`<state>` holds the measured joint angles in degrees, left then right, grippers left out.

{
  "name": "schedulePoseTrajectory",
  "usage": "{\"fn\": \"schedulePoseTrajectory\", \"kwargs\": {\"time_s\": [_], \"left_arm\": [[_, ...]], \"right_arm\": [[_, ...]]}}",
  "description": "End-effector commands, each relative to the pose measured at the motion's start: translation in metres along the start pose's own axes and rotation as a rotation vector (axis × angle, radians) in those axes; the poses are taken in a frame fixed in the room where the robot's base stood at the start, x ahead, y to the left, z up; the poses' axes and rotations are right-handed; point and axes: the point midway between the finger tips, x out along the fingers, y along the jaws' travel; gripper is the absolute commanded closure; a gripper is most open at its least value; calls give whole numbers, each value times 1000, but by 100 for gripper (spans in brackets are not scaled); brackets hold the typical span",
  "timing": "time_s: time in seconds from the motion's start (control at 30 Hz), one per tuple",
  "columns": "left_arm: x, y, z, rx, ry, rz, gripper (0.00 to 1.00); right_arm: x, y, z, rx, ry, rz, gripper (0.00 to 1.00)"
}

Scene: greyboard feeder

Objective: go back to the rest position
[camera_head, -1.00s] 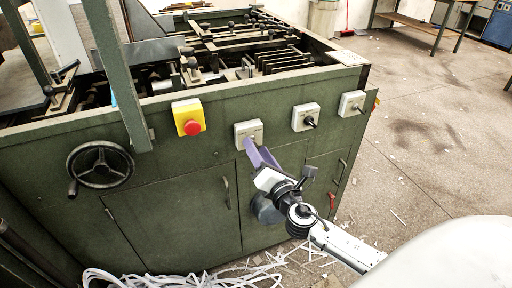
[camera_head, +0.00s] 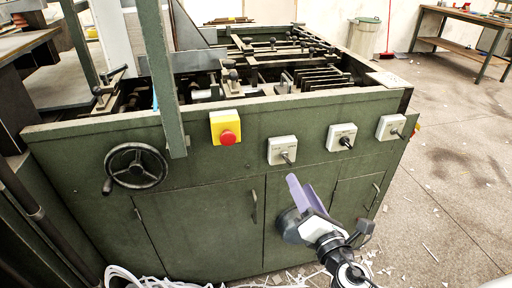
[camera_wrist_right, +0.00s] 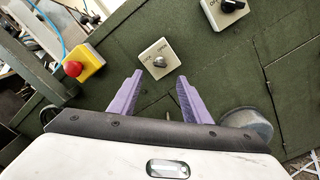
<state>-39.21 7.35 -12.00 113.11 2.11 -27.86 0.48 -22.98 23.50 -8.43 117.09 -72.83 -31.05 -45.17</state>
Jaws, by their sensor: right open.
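My right gripper (camera_head: 301,192) has purple fingers and is in front of the green machine, below the leftmost switch box. In the right wrist view the two purple fingers (camera_wrist_right: 157,95) stand apart with nothing between them. The leftmost grey switch box (camera_head: 282,150) has a knob; it also shows in the right wrist view (camera_wrist_right: 150,50), beyond the fingertips and apart from them. My left gripper is not in view.
The green machine (camera_head: 200,235) carries a yellow box with a red button (camera_head: 226,128), a handwheel (camera_head: 135,166) and two more switch boxes (camera_head: 341,137) (camera_head: 390,127). White strips (camera_head: 150,280) lie at its foot. Open floor (camera_head: 455,170) is on the right.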

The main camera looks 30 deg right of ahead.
Motion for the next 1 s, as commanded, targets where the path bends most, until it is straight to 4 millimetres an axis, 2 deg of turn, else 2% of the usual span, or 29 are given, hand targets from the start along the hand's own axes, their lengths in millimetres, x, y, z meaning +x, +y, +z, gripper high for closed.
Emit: {"fn": "schedulePoseTrajectory", "kwargs": {"time_s": [0.17,0.27,0.33,0.47,0.5,0.6,0.7,0.83,1.0], "left_arm": [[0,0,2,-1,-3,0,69],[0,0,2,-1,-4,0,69],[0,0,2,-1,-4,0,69],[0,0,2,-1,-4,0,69],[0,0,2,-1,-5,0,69],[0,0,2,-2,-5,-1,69],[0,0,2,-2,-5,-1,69],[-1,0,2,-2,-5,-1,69],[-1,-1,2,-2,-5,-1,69]], "right_arm": [[-1,-2,-3,17,7,-7,56],[-8,-15,-20,136,50,-56,56],[-20,-31,-43,306,104,-129,56],[-62,-64,-108,773,213,-350,56],[-78,-72,-130,933,236,-433,56],[-121,-81,-178,1310,261,-641,56],[-158,-80,-214,1630,247,-830,56],[-192,-72,-243,1916,204,-1011,56],[-208,-66,-256,2061,169,-1106,56]]}}
